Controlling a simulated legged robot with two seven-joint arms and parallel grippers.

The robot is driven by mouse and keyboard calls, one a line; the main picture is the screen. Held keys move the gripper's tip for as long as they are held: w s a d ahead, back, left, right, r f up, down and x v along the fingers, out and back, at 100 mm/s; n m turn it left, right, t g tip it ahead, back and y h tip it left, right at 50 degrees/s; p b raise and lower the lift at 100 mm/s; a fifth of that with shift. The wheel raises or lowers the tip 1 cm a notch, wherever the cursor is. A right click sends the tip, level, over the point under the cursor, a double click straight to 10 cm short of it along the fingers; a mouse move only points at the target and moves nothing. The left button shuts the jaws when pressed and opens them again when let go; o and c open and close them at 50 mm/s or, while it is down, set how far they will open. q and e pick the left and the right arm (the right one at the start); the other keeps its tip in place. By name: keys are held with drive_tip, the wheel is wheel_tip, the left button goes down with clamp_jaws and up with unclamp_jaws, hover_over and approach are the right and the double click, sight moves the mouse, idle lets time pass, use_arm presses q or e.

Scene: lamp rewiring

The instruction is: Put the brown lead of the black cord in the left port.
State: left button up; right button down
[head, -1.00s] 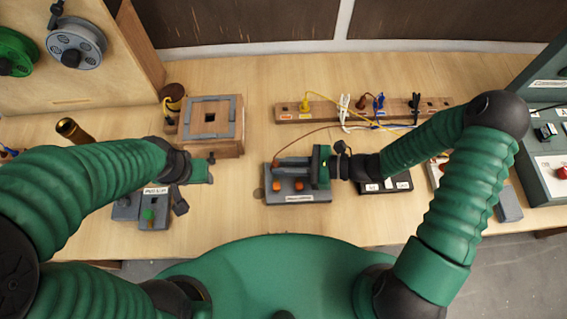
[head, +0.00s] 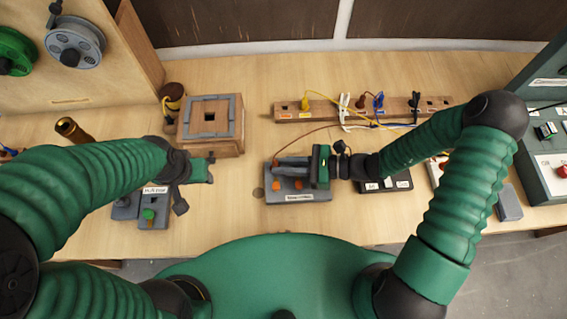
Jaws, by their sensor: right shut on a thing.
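The brown lead (head: 306,132) is a thin brown wire. It runs in an arc from the wooden strip's side down to the fingertips of my right gripper (head: 280,168). That gripper points left and is shut on the lead, just over a grey block (head: 270,198) with orange spots on top and a white label. The lead's end is hidden at the fingers. I cannot make out a left port, or whether the lead touches the block.
A wooden strip (head: 290,112) with yellow, white, blue and dark plugs lies behind. A wooden box (head: 232,142) stands at back left, the green-button box (head: 153,222) at front left. Bare table lies at the front middle.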

drive_tip(key=shift+r+p, duration=0.2)
drive_tip(key=shift+p, duration=0.15)
idle(0.4)
drive_tip(key=c, duration=1.3)
unclamp_jaws()
drive_tip(key=b+v, duration=0.1)
drive_tip(key=v, duration=1.6)
drive_tip(key=shift+s+f, duration=0.1)
drive_tip(key=shift+s, duration=0.05)
